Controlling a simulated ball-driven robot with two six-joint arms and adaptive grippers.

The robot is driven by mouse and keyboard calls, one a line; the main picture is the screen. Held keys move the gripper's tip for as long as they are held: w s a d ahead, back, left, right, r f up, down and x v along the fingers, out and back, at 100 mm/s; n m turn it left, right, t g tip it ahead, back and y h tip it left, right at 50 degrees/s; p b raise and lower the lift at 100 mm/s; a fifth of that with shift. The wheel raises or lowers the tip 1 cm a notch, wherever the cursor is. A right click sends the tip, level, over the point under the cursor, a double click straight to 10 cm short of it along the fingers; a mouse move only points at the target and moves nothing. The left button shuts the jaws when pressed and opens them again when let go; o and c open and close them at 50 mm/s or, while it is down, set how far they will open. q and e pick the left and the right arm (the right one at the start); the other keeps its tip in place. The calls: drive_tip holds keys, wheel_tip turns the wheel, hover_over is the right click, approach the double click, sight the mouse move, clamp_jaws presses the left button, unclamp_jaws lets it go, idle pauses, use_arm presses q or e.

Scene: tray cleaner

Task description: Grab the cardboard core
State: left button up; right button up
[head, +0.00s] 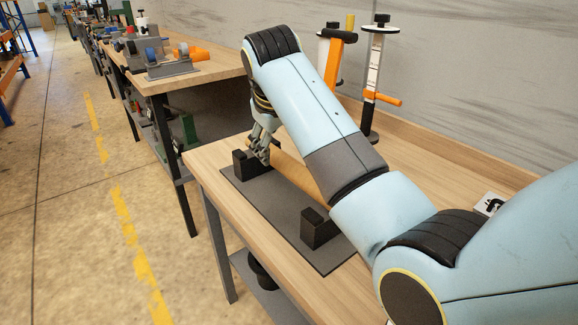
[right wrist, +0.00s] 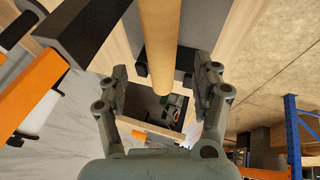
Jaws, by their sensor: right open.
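The cardboard core (head: 292,171) is a tan tube lying over a dark grey mat (head: 300,243), between two black blocks (head: 317,229). My arm hides part of it in the head view. In the right wrist view the core (right wrist: 159,40) runs down from the top edge, and its near end lies between my fingers. My right gripper (head: 262,143) is at the core's far end, by the far black block (head: 252,163). In the right wrist view this gripper (right wrist: 162,82) is open, with a finger on each side of the core and visible gaps. My left gripper is not in view.
A black stand with an orange handle (head: 383,97) and another orange-armed stand (head: 335,62) stand behind on the wooden table (head: 218,155). A second bench with a tape dispenser (head: 170,64) is further left.

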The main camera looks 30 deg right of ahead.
sight(276, 152)
drive_tip(key=x, duration=0.5)
drive_tip(key=shift+w+a+f+b, duration=0.15)
drive_tip(key=shift+w+b, duration=0.1)
drive_tip(key=shift+b, duration=0.05)
drive_tip(key=shift+w+f, duration=0.15)
drive_tip(key=shift+f, duration=0.05)
drive_tip(key=c, duration=0.3)
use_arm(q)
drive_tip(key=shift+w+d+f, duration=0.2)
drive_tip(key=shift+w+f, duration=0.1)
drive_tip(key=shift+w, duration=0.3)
use_arm(e)
drive_tip(key=c, duration=1)
